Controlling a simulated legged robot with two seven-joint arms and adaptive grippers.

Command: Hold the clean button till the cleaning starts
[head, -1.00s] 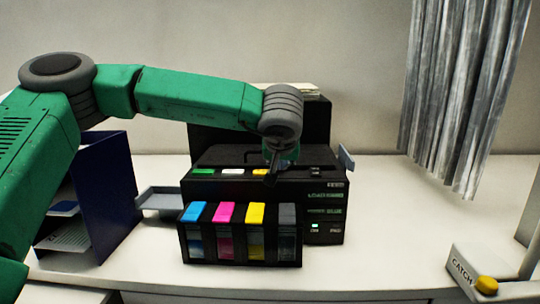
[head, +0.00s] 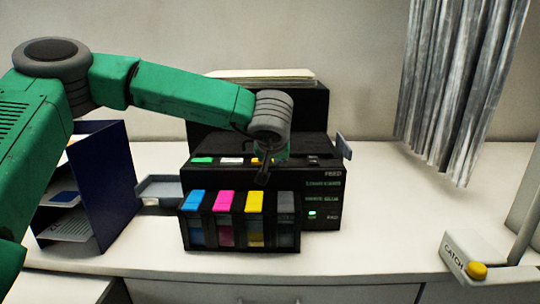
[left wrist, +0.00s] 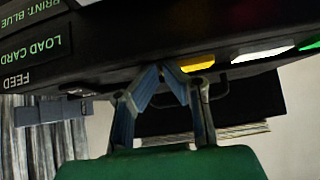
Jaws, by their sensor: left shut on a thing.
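The black printer (head: 320,178) stands on the white counter. Its top front edge carries a green button (head: 203,161), a white button (head: 231,161) and a yellow button (head: 256,161), with labels too small to read. In the left wrist view my gripper's fingers (left wrist: 161,72) converge close to the printer edge, next to the yellow button (left wrist: 197,62). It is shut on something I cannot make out. Whether it presses a button is unclear. My right gripper is not in view.
Blue, magenta, yellow and grey ink tanks (head: 240,220) stand in front of the printer. A grey tray (head: 160,190) sticks out at its left, beside a blue file holder (head: 103,180). A CATCH box with a yellow button (head: 477,270) is at right.

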